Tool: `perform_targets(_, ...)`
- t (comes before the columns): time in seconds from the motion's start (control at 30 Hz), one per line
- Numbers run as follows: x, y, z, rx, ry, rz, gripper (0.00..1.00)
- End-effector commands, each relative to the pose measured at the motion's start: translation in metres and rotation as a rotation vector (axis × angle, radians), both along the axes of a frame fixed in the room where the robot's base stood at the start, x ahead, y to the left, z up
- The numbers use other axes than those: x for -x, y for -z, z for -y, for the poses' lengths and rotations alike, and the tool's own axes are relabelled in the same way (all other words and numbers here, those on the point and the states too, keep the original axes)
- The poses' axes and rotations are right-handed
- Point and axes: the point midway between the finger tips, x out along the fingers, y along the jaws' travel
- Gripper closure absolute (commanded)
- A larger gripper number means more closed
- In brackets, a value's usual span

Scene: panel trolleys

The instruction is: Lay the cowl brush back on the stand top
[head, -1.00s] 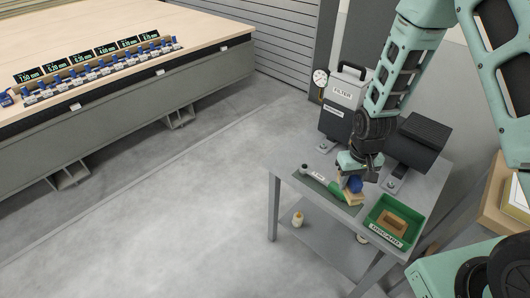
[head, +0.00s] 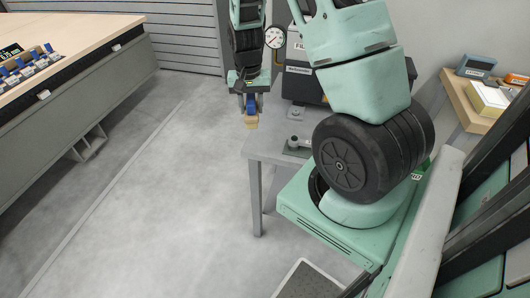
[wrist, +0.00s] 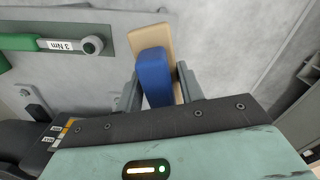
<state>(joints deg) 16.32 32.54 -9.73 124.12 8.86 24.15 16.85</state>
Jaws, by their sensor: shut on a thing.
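The cowl brush, a blue block (wrist: 154,76) with a tan part (wrist: 153,40), is between my gripper's fingers (wrist: 158,85). In the head view my gripper (head: 250,98) hangs down, shut on the brush (head: 251,118), tan end lowest. The brush is clear of any surface, by the left edge of the grey stand top (head: 266,146). My own arm hides much of the stand top in the head view. In the wrist view the stand top (wrist: 105,75) lies to the left of and behind the brush.
A tool with a green handle (wrist: 18,42) and a "3 Nm" label lies on the stand top. A round dial gauge (head: 274,37) and a dark filter unit (head: 298,85) are at the back. Open floor (head: 170,190) is on the left. A wooden shelf (head: 460,100) is at right.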

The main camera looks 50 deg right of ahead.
Motion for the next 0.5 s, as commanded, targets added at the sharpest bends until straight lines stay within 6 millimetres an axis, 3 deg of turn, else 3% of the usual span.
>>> perform_targets(0.03, 0.005, 0.011, 0.015, -0.001, 0.079, 0.009, 0.87)
perform_targets(0.2, 0.021, 0.008, 0.043, -0.015, 0.256, 0.017, 0.87)
perform_targets(0.37, 0.027, 0.013, 0.051, -0.022, 0.315, 0.017, 0.87)
perform_targets(0.5, 0.028, 0.038, 0.051, -0.023, 0.32, 0.014, 0.87)
